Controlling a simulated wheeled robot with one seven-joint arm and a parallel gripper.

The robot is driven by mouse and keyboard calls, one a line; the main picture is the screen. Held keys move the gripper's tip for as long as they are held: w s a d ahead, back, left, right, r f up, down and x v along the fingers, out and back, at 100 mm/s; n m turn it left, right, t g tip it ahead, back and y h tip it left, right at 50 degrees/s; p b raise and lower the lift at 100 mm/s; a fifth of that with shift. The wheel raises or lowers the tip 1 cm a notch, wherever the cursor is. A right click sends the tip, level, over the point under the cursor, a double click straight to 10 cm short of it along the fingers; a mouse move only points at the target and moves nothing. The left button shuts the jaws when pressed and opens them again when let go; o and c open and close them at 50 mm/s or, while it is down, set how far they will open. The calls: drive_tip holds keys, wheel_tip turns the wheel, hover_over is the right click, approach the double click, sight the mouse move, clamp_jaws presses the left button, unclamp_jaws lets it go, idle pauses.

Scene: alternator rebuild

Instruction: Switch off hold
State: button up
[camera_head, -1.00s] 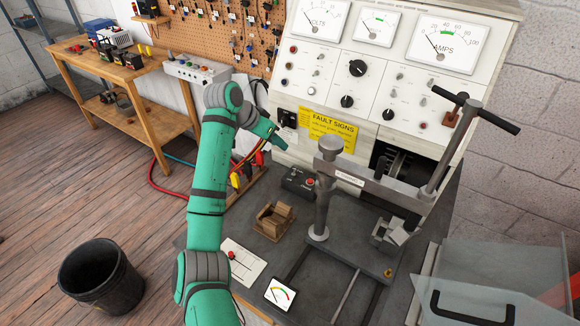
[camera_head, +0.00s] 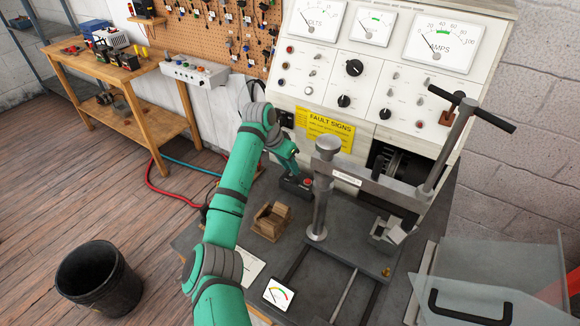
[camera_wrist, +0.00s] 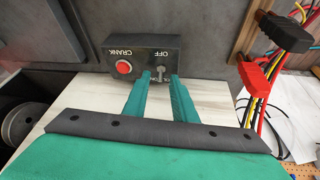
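A small black control box (camera_head: 296,188) sits on the bench, partly hidden by my gripper in the head view. In the wrist view the box (camera_wrist: 143,52) shows upside down, with a red button (camera_wrist: 123,67) marked CRANK and a small metal toggle switch (camera_wrist: 160,71) beside the word OFF. My gripper (camera_wrist: 159,79) is open. Its two green fingers point at the box, and the toggle shows between their tips with gaps on both sides. Whether a finger touches the toggle or box cannot be told. In the head view my gripper (camera_head: 291,174) is at the box's left end.
A press-like clamp frame (camera_head: 323,190) stands just right of the box. A wooden block (camera_head: 270,221) is in front. The meter panel (camera_head: 375,85) rises behind, with a yellow fault sign (camera_head: 330,128). Red and black clips (camera_wrist: 255,77) with cables lie right in the wrist view.

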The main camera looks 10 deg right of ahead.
sight(286, 180)
drive_tip(key=shift+d+f, duration=0.1)
drive_tip(key=shift+f, duration=0.2)
clamp_jaws()
drive_tip(key=t+h, duration=0.2)
drive_tip(key=s+a+t+h, duration=0.1)
drive_tip(key=shift+s+a+f, duration=0.1)
drive_tip(key=shift+f, duration=0.15)
drive_tip(key=shift+s+a+f+m+t+h, duration=0.15)
drive_tip(key=shift+s+a+m+t+h, duration=0.05)
drive_tip(key=shift+t+h, duration=0.6)
drive_tip(key=shift+s+a+f+m+t+h, duration=0.15)
drive_tip(key=shift+a+m+t+h, duration=0.05)
drive_tip(key=shift+t+h, duration=0.6)
